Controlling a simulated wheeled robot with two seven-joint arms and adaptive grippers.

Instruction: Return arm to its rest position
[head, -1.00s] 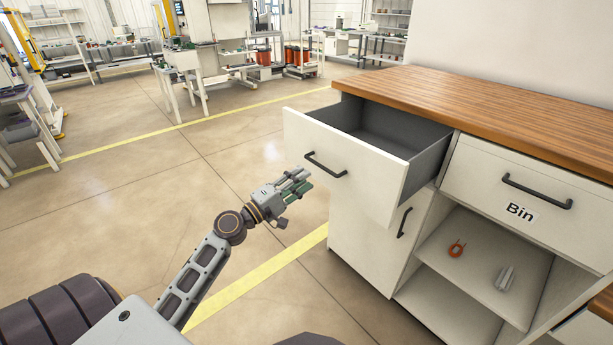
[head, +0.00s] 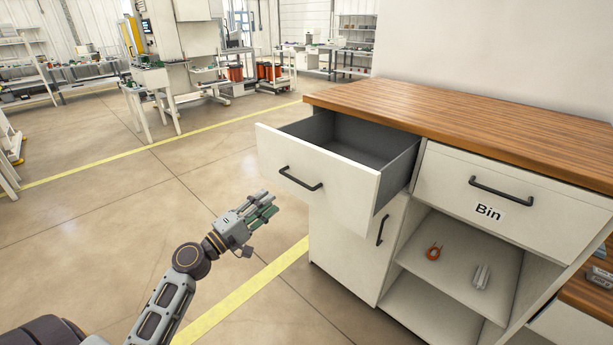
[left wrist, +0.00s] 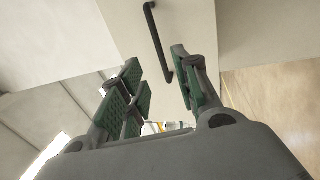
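My left gripper (head: 262,210) is in front of the cabinet, below and left of the open drawer (head: 318,184), apart from it. In the left wrist view its green-padded fingers (left wrist: 160,90) stand apart with nothing between them. A dark bar handle (left wrist: 157,40) shows beyond the fingers in that view. The open drawer's inside looks empty in the head view. My right gripper is not in view.
The cabinet has a wooden top (head: 450,120) and a shut drawer marked Bin (head: 510,190). An orange ring-shaped item (head: 434,252) and a grey item (head: 481,276) lie on its open shelf. The floor (head: 110,220) to the left is clear.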

